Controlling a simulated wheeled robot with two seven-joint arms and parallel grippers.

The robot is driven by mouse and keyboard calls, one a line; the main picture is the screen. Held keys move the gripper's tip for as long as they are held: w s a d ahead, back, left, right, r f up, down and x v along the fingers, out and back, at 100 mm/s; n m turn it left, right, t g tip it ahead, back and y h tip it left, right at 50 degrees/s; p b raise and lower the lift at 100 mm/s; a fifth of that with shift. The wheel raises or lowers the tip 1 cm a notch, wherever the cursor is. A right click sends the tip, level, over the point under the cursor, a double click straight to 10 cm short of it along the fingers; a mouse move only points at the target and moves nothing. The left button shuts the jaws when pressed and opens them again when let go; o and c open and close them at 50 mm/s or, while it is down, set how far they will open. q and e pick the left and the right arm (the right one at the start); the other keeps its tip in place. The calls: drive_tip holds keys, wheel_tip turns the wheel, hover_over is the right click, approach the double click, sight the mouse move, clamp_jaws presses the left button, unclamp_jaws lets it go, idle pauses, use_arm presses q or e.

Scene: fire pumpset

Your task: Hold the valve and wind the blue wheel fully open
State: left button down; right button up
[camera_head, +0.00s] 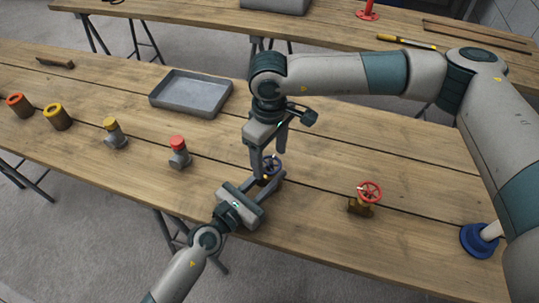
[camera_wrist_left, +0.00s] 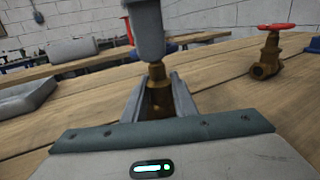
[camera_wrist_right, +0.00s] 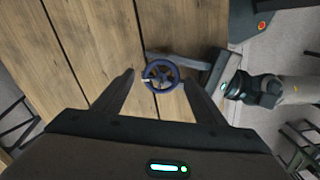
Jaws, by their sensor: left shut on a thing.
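The valve with the blue wheel (camera_head: 273,164) stands on the front part of the wooden table. My left gripper (camera_head: 268,181) comes from the front and is shut on its brass body (camera_wrist_left: 158,78), low down. My right gripper (camera_wrist_right: 161,82) points down from above, open, with its fingers on either side of the blue wheel (camera_wrist_right: 161,75). Gaps show between the wheel rim and both fingers. The wheel has a pale mark on its left rim. In the left wrist view a right finger (camera_wrist_left: 146,30) hides the wheel.
A red-wheeled brass valve (camera_head: 366,195) stands to the right, with a blue-based object (camera_head: 479,240) beyond it. A red-capped fitting (camera_head: 179,152), a yellow-capped fitting (camera_head: 115,133) and a grey tray (camera_head: 192,92) are to the left. The table's front edge is close.

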wheel_tip(320, 180, up, 12)
idle(0.9)
use_arm(q)
drive_tip(key=c, duration=1.4)
unclamp_jaws()
drive_tip(key=shift+o, duration=0.2)
drive_tip(key=shift+v, duration=6)
